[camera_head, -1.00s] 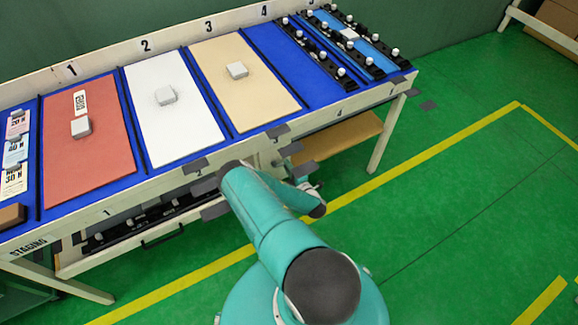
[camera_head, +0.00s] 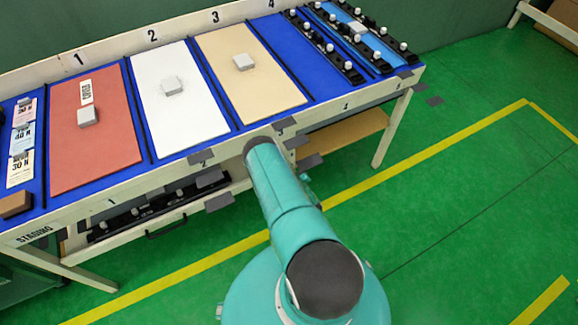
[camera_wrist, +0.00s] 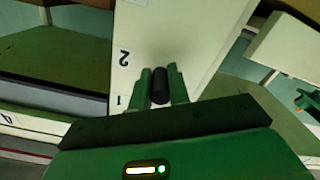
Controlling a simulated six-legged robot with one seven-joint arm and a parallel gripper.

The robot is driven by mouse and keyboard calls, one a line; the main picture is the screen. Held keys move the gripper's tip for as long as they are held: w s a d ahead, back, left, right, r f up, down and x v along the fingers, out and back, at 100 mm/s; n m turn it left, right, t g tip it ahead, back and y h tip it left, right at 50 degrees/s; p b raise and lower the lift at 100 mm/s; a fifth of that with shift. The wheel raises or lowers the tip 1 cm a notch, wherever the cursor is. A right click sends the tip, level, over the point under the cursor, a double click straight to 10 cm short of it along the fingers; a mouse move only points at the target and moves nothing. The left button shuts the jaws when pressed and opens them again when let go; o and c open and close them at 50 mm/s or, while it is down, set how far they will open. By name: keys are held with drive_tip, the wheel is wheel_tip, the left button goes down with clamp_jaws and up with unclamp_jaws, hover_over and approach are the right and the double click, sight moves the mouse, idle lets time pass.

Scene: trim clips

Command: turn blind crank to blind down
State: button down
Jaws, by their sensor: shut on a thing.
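In the wrist view, my gripper (camera_wrist: 160,84) has its two green fingers shut on a short black cylindrical knob (camera_wrist: 160,90), which looks like the blind crank's handle. The knob stands in front of a cream panel (camera_wrist: 190,35) carrying the upside-down numbers 2 and 1. The rest of the crank is hidden, and no blind can be made out clearly. In the head view my arm covers my gripper and the crank.
A long bench (camera_head: 135,203) holds a red panel (camera_head: 115,150), a white panel (camera_head: 190,125) and a tan panel (camera_head: 275,90), each with a grey block. Black rails with white knobs lie at the far right end. Green floor to the right is clear.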

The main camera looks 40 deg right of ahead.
drive_tip(key=w+a+r+m, duration=0.25)
drive_tip(key=a+m, duration=0.35)
drive_tip(key=m, duration=1.2)
drive_tip(key=d+r+m, duration=0.1)
drive_tip(key=r+m, duration=0.1)
drive_tip(key=m, duration=0.6)
drive_tip(key=s+d+r+m, duration=0.1)
drive_tip(key=d+r+m, duration=0.1)
drive_tip(key=m, duration=0.6)
drive_tip(key=s+d+r+m, duration=0.1)
drive_tip(key=d+r+m, duration=0.1)
drive_tip(key=m, duration=0.5)
drive_tip(key=shift+s+d+r+m, duration=0.25)
drive_tip(key=shift+r+m, duration=0.05)
drive_tip(key=shift+m, duration=0.1)
drive_tip(key=m, duration=0.1)
drive_tip(key=d+m, duration=0.1)
drive_tip(key=m, duration=0.1)
drive_tip(key=shift+s+d+f+m, duration=0.2)
drive_tip(key=shift+f+m, duration=0.1)
drive_tip(key=shift+d+f+m, duration=0.15)
drive_tip(key=shift+d+m, duration=0.1)
drive_tip(key=shift+m, duration=0.65)
